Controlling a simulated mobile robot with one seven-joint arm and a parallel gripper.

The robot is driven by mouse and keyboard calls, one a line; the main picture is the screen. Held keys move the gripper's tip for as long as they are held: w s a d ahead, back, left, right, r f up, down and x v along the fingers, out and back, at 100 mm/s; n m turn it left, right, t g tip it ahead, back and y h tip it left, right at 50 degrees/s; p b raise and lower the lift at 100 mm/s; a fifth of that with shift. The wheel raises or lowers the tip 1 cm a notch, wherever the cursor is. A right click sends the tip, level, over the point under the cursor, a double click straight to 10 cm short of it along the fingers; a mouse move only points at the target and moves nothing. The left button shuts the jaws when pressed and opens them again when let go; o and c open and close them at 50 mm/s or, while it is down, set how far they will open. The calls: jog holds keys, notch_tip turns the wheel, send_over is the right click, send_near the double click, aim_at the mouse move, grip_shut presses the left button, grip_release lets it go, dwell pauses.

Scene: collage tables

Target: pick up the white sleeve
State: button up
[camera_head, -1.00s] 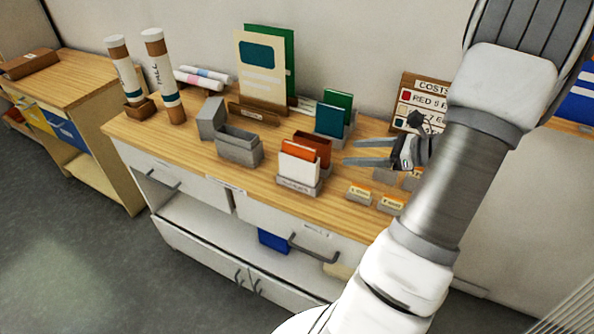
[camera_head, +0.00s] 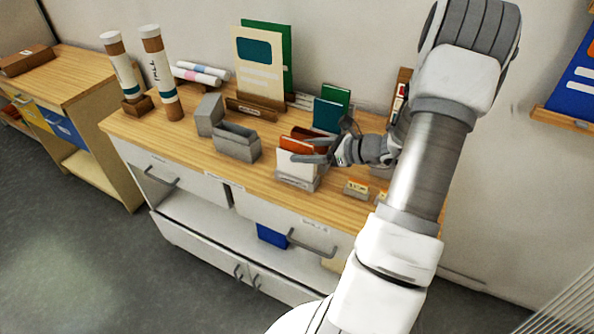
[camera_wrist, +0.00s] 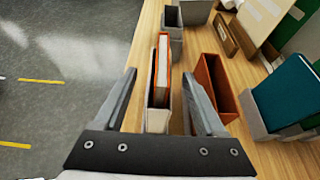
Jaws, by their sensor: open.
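The white sleeve (camera_head: 293,165) stands upright in a small grey holder (camera_head: 296,183) on the wooden counter, with an orange item (camera_head: 296,146) sticking out of its top. My gripper (camera_head: 305,151) is open and sits over the sleeve, partly covering its top in the head view. In the wrist view my gripper (camera_wrist: 158,75) has one finger on each side of the white sleeve (camera_wrist: 157,120) and the orange-and-white item in it. Gaps show between the fingers and the sleeve, and I see no contact.
An open rust-brown sleeve (camera_wrist: 216,88) stands close to the right finger in the wrist view. Teal and green folders (camera_head: 329,114) are behind, and an empty grey box (camera_head: 237,142) is to the left. Small label cards (camera_head: 356,189) lie at right.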

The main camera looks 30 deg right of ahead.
aim_at(297, 151)
jog(key=x, duration=0.3)
jog(key=shift+f, duration=0.15)
grip_shut()
dwell(0.3)
